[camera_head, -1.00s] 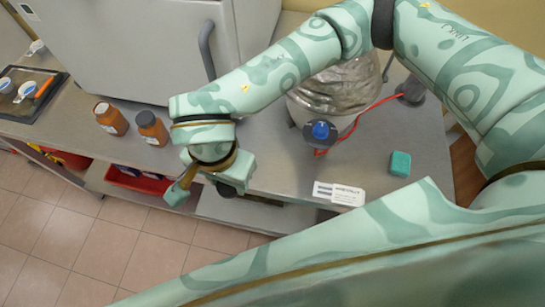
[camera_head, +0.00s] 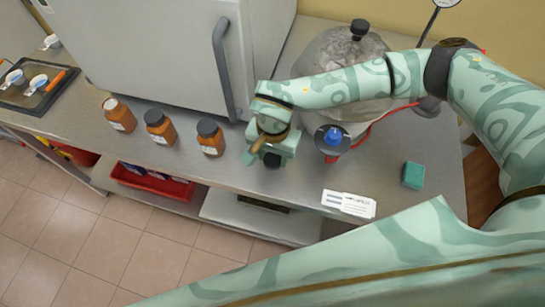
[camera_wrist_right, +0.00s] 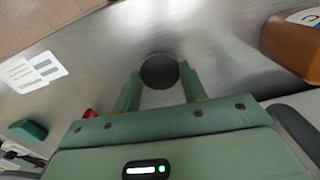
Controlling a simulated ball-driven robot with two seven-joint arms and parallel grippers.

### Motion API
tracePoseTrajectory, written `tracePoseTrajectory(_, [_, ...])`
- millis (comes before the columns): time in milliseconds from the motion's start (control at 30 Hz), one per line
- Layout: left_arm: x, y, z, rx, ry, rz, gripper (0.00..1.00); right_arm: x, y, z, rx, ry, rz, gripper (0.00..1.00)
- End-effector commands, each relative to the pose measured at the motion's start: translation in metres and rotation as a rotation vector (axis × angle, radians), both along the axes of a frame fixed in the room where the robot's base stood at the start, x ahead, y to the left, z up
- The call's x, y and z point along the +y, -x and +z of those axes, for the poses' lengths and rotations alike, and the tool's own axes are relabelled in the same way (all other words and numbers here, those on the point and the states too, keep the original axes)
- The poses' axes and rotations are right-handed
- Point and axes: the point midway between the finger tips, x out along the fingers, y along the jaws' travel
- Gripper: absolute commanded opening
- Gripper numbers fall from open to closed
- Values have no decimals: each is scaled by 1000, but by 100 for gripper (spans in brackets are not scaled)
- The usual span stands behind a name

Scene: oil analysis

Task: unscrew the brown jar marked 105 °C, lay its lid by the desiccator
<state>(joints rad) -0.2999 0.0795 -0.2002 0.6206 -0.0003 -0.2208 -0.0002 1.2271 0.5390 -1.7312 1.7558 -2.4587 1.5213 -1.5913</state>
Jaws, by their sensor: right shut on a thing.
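Three brown jars stand in a row on the steel bench. The left jar (camera_head: 120,117) shows no black lid; the middle jar (camera_head: 160,129) and the right jar (camera_head: 210,141) wear dark lids. Their markings are too small to read. My right gripper (camera_head: 270,156) is shut on a black round lid (camera_wrist_right: 159,71), which also shows below the fingers in the head view (camera_head: 272,161). It is right of the jars, in front of the desiccator (camera_head: 325,58), a big glass vessel with a black knob. I cannot tell whether the lid touches the bench. My left gripper is not in view.
A blue-capped part (camera_head: 333,137) sits close right of my gripper, by a red tube. A white card (camera_head: 348,204) and a teal block (camera_head: 413,175) lie farther right. A grey cabinet (camera_head: 150,50) stands behind the jars. The bench's front edge is near.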

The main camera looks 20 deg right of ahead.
Motion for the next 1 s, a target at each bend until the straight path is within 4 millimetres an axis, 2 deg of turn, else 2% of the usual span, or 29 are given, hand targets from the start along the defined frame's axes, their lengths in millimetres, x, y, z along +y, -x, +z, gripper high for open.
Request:
tracePoseTrajectory(33, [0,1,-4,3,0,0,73,0,1,-12,5,0,-1,15])
tracePoseTrajectory(100, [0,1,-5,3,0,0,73,0,0,-17,1,0,-1,15])
tracePoseTrajectory(433, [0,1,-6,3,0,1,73,1,0,-19,0,0,0,15])
tracePoseTrajectory(467, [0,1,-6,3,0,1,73,1,0,-19,-1,-1,0,48])
tracePoseTrajectory(500, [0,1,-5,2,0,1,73,1,0,-18,-1,-1,0,59])
tracePoseTrajectory(533, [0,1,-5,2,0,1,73,1,0,-18,-1,-1,0,64])
tracePoseTrajectory(833, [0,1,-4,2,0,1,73,1,0,-16,0,0,0,64])
tracePoseTrajectory(1000, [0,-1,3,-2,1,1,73,1,-1,9,-4,-2,1,64])
